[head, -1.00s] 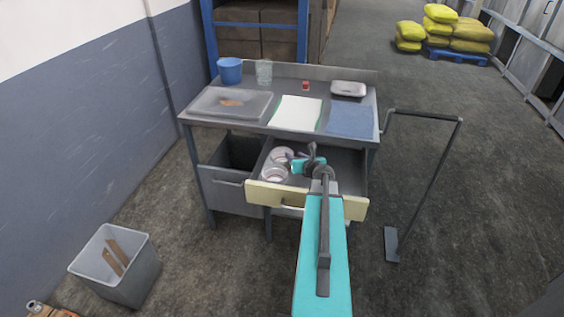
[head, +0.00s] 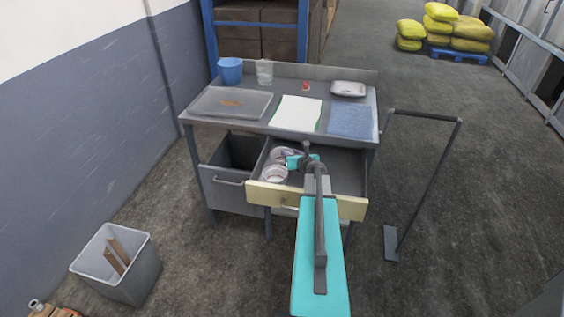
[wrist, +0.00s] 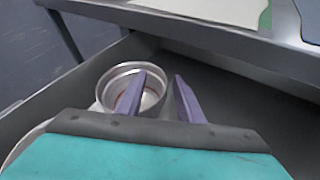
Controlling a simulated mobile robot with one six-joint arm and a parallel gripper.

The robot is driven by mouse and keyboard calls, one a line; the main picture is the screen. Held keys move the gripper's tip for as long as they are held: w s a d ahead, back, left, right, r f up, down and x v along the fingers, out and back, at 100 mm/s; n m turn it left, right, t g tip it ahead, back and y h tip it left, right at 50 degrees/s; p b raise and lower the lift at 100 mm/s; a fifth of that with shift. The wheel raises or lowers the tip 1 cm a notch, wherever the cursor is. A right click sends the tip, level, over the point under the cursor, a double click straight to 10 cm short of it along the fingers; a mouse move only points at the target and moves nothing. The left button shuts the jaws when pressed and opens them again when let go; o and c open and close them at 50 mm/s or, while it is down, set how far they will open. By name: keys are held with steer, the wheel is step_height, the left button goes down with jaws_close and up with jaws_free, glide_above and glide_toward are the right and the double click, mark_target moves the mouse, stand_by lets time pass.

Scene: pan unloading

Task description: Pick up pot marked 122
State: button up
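Two round metal pots are in the open drawer (head: 335,178). The near pot (head: 274,174) shows only as a pale edge (wrist: 22,150) at the wrist view's lower left. No number is legible on either pot. My gripper (wrist: 158,76) is open, with its purple fingers apart. In the wrist view the left finger overlaps the far pot's opening and the right finger lies beyond its right rim. I cannot tell whether they touch. Nothing is held.
The table above the drawer (head: 240,128) carries a blue cup (head: 230,71), a glass (head: 264,72), a tray, a white cloth (head: 297,113), a blue cloth (head: 350,120) and a metal box (head: 348,88). The drawer's right side is empty. A bin (head: 120,272) stands at left.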

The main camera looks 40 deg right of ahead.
stand_by(0.3)
jaws_close()
steer(key=shift+r, duration=0.15)
steer(key=shift+r, duration=4.9)
